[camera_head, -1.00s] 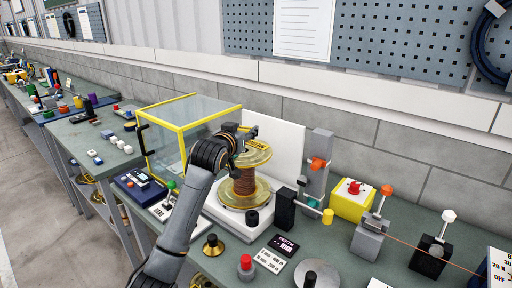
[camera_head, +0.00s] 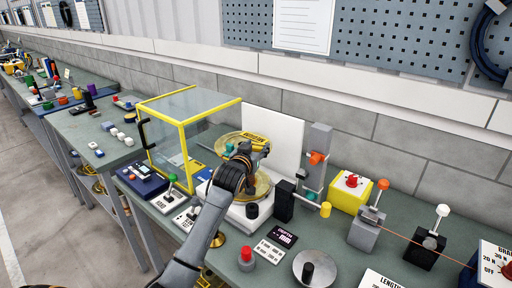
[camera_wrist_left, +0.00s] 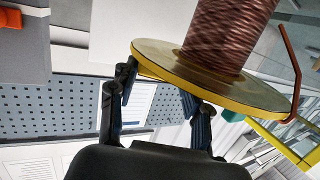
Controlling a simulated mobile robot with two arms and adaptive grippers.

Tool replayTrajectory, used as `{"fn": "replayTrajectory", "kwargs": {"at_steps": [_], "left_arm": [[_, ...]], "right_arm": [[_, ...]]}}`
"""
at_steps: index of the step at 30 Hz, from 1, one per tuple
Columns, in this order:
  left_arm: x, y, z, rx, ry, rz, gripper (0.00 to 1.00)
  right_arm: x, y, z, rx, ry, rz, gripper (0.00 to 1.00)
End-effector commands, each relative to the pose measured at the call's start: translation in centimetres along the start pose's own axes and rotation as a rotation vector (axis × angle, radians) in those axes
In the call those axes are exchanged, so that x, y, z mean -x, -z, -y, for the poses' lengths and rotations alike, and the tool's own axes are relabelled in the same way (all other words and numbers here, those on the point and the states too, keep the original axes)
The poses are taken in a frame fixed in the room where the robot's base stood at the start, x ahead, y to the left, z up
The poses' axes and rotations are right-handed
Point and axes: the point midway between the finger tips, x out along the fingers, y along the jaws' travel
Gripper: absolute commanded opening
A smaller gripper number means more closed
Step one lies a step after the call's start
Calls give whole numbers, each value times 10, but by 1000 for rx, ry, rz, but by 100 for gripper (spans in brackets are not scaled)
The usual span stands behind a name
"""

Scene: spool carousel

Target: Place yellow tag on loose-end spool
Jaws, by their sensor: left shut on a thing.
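The yellow tag (camera_head: 254,138), with dark lettering, lies at the top flange of the copper-wire spool (camera_head: 264,187). My left gripper (camera_head: 263,149) is at the near side of this flange, shut on the tag; its fingers and arm hide part of the spool. In the left wrist view the fingers (camera_wrist_left: 163,100) straddle a bright yellow strip at the flange rim, and the tag's face is hidden. The copper winding (camera_wrist_left: 228,30) and a loose wire end (camera_wrist_left: 290,60) also show there. A teal piece (camera_head: 229,148) sits at the flange's left. My right gripper is not in view.
A clear box with yellow edges (camera_head: 184,124) stands close on the left. A white panel (camera_head: 275,120) rises behind the spool. A post with an orange knob (camera_head: 316,158) and a yellow button box (camera_head: 350,194) stand to the right. Small panels and a red button (camera_head: 246,254) lie in front.

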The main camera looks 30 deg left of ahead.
Motion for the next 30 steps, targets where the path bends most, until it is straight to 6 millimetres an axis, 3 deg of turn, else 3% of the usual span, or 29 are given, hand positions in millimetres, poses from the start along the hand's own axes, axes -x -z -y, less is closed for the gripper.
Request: {"fn": "replayTrajectory", "kwargs": {"at_steps": [1,2,4,5,17,23,30], "left_arm": [[0,-3,0,0,0,1,29],[0,-2,0,0,0,0,54],[0,-2,0,0,0,1,68],[0,-2,0,0,0,1,71],[3,0,0,0,0,1,71],[27,-2,0,0,-1,0,71],[72,-2,0,0,0,-1,71]], "right_arm": [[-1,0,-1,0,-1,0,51],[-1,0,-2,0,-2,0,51],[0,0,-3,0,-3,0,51],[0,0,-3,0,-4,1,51],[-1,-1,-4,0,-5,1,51],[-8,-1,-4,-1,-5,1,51],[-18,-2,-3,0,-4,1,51]]}}
